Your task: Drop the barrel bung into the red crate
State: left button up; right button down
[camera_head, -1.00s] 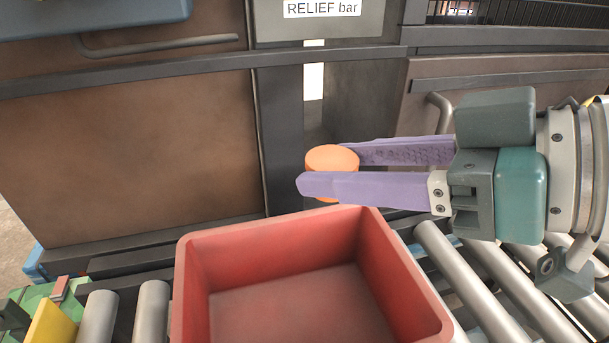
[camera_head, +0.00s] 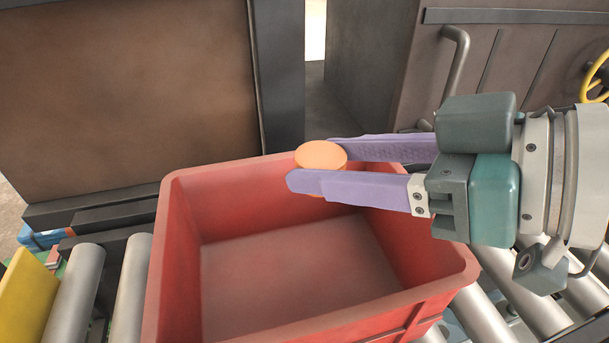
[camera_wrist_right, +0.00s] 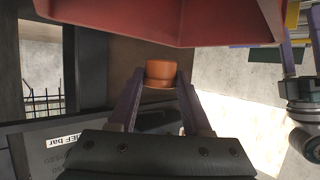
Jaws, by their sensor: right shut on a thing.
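The orange barrel bung (camera_head: 321,156) is held between the purple fingers of my right gripper (camera_head: 312,168), which is shut on it. In the head view the bung overlaps the far rim of the red crate (camera_head: 300,322); its exact height above the crate is hard to tell. The visible crate floor is bare. In the right wrist view the bung (camera_wrist_right: 161,73) sits between the fingertips of my right gripper (camera_wrist_right: 160,84), with the red crate (camera_wrist_right: 170,22) at the top of the picture. My left gripper is not seen in the head view.
The crate stands on metal rollers (camera_head: 75,295). A brown panelled machine (camera_head: 130,90) rises behind it, with a bent handle (camera_head: 455,65) and a yellow handwheel (camera_head: 597,75) at right. A yellow piece (camera_head: 28,300) lies at the left.

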jog(key=shift+c, duration=1.4)
grip_release()
jog(key=v, duration=1)
jog(key=shift+b, duration=0.3)
jog(key=s+d+r+m+g+h+p, duration=0.2)
jog(key=s+d+r+m+h+p, duration=0.3)
jog(key=p, duration=0.6)
jog(key=s+d+r+m+g+h+p, duration=0.2)
jog(key=s+d+m+h+p, duration=0.35)
jog(key=p, duration=0.55)
notch_tip(320, 180, up, 36)
jog(key=s+a+n+p, duration=0.1)
jog(key=p, duration=3.5)
jog(key=shift+s+a, duration=0.15)
jog(key=shift+s, duration=0.1)
